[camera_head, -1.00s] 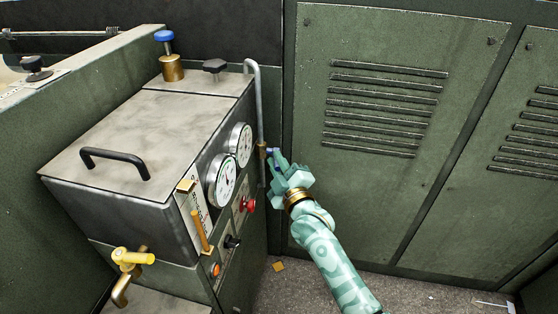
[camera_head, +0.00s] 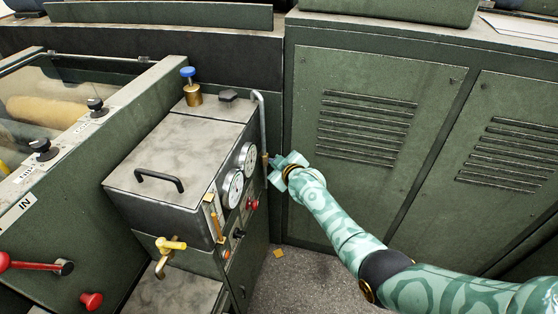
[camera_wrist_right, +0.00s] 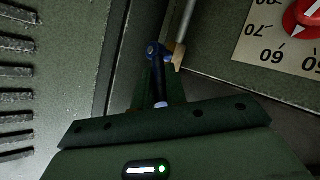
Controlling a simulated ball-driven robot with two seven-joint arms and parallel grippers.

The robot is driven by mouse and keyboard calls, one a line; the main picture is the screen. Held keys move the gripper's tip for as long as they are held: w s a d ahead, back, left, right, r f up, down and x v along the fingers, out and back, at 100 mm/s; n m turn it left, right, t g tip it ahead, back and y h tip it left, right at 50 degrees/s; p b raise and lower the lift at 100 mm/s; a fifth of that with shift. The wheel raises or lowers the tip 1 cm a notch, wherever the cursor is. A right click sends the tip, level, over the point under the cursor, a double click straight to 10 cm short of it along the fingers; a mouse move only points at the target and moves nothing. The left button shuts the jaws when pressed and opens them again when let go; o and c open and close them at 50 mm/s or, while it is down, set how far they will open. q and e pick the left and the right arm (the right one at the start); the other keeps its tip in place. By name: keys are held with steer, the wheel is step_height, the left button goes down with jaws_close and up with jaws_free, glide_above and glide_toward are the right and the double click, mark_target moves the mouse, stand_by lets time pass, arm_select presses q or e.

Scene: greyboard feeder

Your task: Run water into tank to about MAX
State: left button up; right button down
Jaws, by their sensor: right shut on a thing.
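The tank (camera_head: 175,165) is a grey metal box with a black lid handle, at the left of centre in the head view. A narrow sight gauge (camera_head: 212,220) stands on its front; I cannot read the level in it. A grey pipe (camera_head: 262,120) bends down the tank's right side to a brass fitting (camera_head: 265,158). My right gripper (camera_head: 275,170) is at this fitting. In the right wrist view, the gripper is shut on a dark valve lever (camera_wrist_right: 159,88) with a round blue hub (camera_wrist_right: 154,50). The fingers partly hide the lever. My left gripper is out of view.
A yellow-handled tap (camera_head: 170,244) sits low on the tank's front. Two dials (camera_head: 233,188), a red knob (camera_head: 252,205) and a black knob are on its right face. Green louvred cabinets (camera_head: 365,125) stand close behind my right arm. The floor at bottom centre is mostly clear.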

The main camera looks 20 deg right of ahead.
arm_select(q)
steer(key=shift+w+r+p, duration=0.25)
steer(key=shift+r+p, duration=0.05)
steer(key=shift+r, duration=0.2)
arm_select(e)
steer(key=shift+w+r+g, duration=0.1)
steer(key=shift+r+g, duration=0.1)
steer(key=shift+g, duration=0.2)
steer(key=c, duration=1.4)
jaws_free()
steer(key=shift+c, duration=0.2)
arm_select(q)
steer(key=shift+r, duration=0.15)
